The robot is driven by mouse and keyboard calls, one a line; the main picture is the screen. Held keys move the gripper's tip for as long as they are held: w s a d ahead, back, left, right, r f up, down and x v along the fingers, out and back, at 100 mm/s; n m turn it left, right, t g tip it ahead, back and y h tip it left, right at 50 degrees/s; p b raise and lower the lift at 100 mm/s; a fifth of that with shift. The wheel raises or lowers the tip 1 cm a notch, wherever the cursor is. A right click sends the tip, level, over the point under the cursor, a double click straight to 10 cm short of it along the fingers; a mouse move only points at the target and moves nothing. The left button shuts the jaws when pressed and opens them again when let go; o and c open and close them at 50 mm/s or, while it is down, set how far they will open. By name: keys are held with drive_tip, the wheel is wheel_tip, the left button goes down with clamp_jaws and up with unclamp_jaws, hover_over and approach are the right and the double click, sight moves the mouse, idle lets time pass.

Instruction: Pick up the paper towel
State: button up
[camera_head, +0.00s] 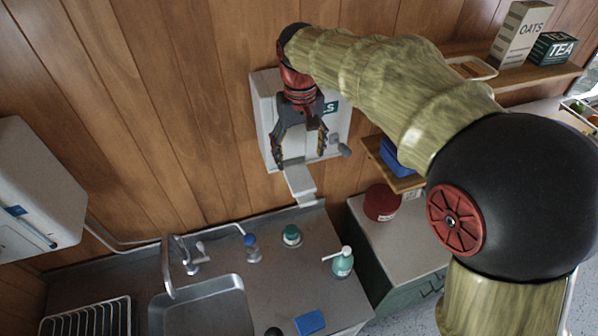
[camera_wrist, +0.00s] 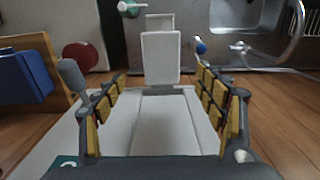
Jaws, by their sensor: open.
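The paper towel (camera_head: 300,182) is a pale sheet hanging from the bottom of a white wall dispenser (camera_head: 263,108). In the wrist view the towel (camera_wrist: 160,58) shows as a white strip just beyond my fingertips, roughly centred between them. My gripper (camera_head: 299,163) points down in front of the dispenser. Its yellow-padded fingers are open and empty, one towards each side, also in the wrist view (camera_wrist: 159,79). The towel appears slightly past the tips, not between the pads. My gripper hides part of the dispenser's front and its label, of which "LS" shows.
A grey lever (camera_head: 345,150) sticks out at the dispenser's lower right. Below are a counter with a sink (camera_head: 205,308), a tap (camera_head: 168,265), a green pump bottle (camera_head: 342,262) and a blue sponge (camera_head: 309,322). A small shelf (camera_head: 392,178) with a blue item is to the right.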

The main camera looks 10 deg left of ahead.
sight(299, 177)
drive_tip(key=shift+s+f+p, duration=0.15)
drive_tip(key=shift+f+p, duration=0.75)
drive_tip(key=shift+f, duration=2.9)
drive_tip(key=shift+c, duration=1.3)
drive_tip(key=c, duration=0.7)
